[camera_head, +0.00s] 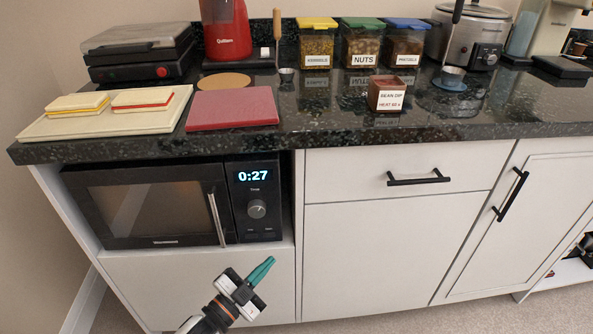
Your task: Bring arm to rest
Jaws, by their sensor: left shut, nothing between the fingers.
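My left gripper (261,271) shows at the bottom of the head view, low in front of the white cabinet panel below the microwave. Its teal fingers are together and hold nothing. My left arm comes up from the bottom edge, and the rest of it is out of the picture. My right gripper is not in the picture. The black microwave (150,205) sits in its cabinet bay with its door shut, and its display reads 0:27.
The dark stone counter (330,122) overhangs above. On it stand a cream board (60,127) with sandwiches, a red board (232,109), a bean dip box (386,94), several lidded jars and a cooker (470,40). Black handles (418,178) stick out from the cabinet front.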

